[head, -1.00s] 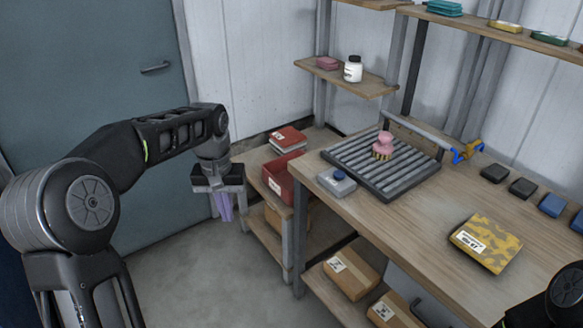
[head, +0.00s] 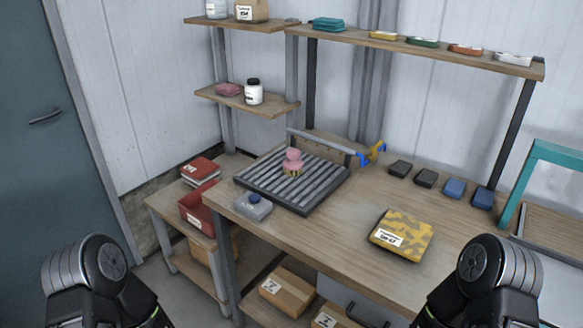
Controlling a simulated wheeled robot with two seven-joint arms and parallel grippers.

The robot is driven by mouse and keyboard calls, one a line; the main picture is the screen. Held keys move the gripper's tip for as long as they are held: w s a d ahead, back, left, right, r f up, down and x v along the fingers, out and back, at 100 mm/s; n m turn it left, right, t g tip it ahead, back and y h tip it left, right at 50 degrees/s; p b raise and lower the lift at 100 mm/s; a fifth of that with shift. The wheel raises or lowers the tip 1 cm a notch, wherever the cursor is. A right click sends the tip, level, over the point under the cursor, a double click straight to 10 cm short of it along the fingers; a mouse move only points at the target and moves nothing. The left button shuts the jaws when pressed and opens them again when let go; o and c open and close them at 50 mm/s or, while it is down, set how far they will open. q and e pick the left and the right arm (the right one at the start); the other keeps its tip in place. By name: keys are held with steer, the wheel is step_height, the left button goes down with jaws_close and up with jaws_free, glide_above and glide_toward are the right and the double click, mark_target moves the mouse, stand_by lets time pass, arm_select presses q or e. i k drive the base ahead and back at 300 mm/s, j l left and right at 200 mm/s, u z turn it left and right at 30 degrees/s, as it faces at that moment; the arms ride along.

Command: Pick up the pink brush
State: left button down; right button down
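The pink brush (head: 292,160) stands on the dark slatted rack (head: 318,196) at the left of the workbench. Its knob is up and its yellowish bristles face down onto the slats. Only upper parts of my two arms show, at the lower left and lower right corners. Neither gripper is in view, and both arms are well apart from the brush.
The wooden workbench (head: 290,232) holds a grey box with a blue knob (head: 253,206), a yellow patterned package (head: 402,235) and several dark and blue blocks (head: 425,178). Shelves (head: 420,50) hang above. The bench's middle is clear.

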mark_target(293, 165)
steer(key=i+j+z, duration=0.1)
steer(key=i+j, duration=0.15)
steer(key=j, duration=0.15)
steer(key=i+j, duration=0.25)
steer(key=j, duration=0.2)
steer(key=i+j+z, duration=0.15)
steer(key=j, duration=0.3)
steer(key=i+j, duration=0.35)
steer(key=i+j+z, duration=0.15)
steer(key=j, duration=0.4)
steer(key=i+j+z, duration=0.1)
steer(key=i+j, duration=0.15)
steer(key=j, duration=0.25)
steer(key=i+j, duration=0.15)
steer(key=j, duration=0.35)
steer(key=i+j+z, duration=0.15)
steer(key=j, duration=0.35)
steer(key=i, duration=0.05)
